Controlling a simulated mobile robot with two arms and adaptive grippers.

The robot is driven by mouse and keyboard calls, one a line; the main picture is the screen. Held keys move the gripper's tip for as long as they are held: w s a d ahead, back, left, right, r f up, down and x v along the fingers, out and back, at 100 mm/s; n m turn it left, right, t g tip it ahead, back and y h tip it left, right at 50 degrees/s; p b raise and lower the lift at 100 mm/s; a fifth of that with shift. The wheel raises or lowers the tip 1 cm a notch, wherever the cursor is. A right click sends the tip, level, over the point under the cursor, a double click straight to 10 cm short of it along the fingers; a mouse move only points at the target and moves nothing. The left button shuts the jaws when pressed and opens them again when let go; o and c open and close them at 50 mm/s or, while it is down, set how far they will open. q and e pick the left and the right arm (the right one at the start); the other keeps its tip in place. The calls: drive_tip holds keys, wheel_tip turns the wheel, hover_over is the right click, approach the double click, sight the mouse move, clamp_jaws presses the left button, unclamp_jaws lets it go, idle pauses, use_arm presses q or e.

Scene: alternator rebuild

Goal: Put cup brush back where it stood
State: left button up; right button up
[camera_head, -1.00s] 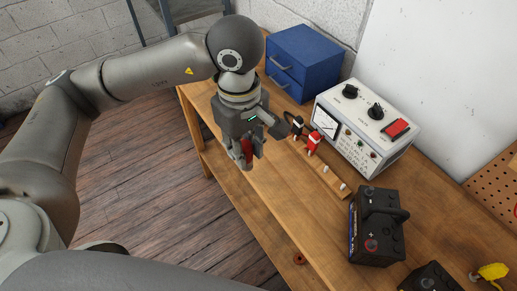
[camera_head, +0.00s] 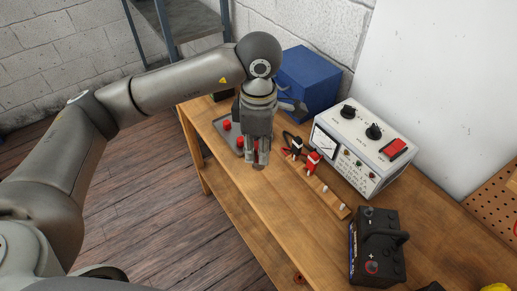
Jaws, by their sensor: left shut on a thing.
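My left gripper (camera_head: 258,158) is low over the wooden bench, left of the wooden peg rack (camera_head: 327,194). It is shut on a small dark-reddish thing, which I take to be the cup brush (camera_head: 258,167). Most of the brush is hidden by the fingers, and I cannot tell whether it touches the bench. The rack has a red clip (camera_head: 313,160) and a black clip (camera_head: 296,148) at its far end and pale pegs at its near end. My right gripper is not in view.
A grey tray (camera_head: 221,124) with red-topped pieces lies behind and left of the gripper. A blue drawer cabinet (camera_head: 310,80) stands at the back. A white meter box (camera_head: 360,150) and a black battery (camera_head: 376,250) stand to the right. The bench (camera_head: 275,220) is bare in front.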

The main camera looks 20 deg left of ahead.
use_arm(q)
drive_tip(key=w+f, duration=0.2)
drive_tip(key=w+a+f+p, duration=0.1)
drive_tip(key=w+f, duration=0.1)
drive_tip(key=w+f+p, duration=0.1)
drive_tip(key=w+f, duration=0.1)
drive_tip(key=shift+a+f, duration=0.35)
drive_tip(key=shift+a, duration=0.05)
wheel_tip(320, 180, down, 2)
drive_tip(key=shift+p, duration=0.9)
drive_tip(key=shift+f, duration=0.45)
drive_tip(key=shift+f, duration=0.1)
drive_tip(key=shift+f, duration=0.1)
drive_tip(key=o, duration=0.9)
